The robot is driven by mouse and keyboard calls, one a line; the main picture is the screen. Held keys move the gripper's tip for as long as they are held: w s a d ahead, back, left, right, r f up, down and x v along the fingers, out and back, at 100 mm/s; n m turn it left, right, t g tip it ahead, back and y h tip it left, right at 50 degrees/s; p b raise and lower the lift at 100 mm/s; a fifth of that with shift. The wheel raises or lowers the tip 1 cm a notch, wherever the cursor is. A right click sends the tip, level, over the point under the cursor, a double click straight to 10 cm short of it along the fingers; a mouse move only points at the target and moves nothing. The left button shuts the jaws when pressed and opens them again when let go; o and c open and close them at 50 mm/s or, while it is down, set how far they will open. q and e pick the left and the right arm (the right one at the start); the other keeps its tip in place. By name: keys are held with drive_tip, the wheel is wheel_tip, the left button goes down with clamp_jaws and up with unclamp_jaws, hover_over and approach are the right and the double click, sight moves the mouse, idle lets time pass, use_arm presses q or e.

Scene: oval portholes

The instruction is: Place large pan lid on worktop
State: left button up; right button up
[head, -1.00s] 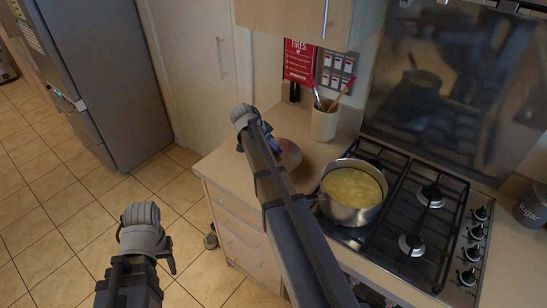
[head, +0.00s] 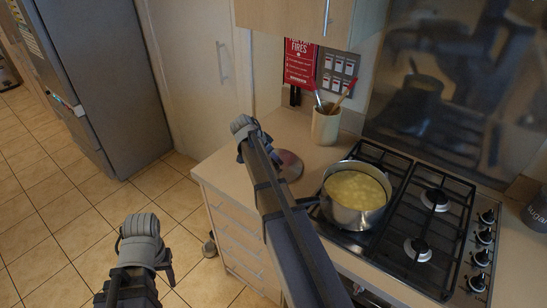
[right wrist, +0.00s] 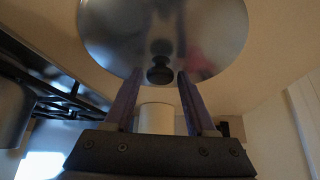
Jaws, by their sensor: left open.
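The large pan lid (head: 291,166) is a shiny metal disc over the worktop (head: 290,120), left of the hob, partly hidden by my right arm. In the right wrist view the lid (right wrist: 110,35) fills the top, its black knob (right wrist: 160,70) facing the camera. My right gripper (right wrist: 159,74) has one finger on each side of the knob. Narrow gaps seem to show, but I cannot tell whether the fingers touch it. My right arm hides this gripper in the head view.
A saucepan (head: 354,198) of yellow food stands on the gas hob (head: 415,215). A utensil pot (head: 325,126) stands at the back of the worktop. A wall cupboard (head: 295,22) overhangs it. A fridge (head: 100,75) stands at the left.

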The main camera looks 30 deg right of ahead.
drive_tip(key=shift+o, duration=0.8)
drive_tip(key=shift+r, duration=0.2)
drive_tip(key=p+v, duration=1)
drive_tip(key=v, duration=0.1)
drive_tip(key=shift+a+r, duration=0.2)
drive_tip(key=shift+r, duration=0.2)
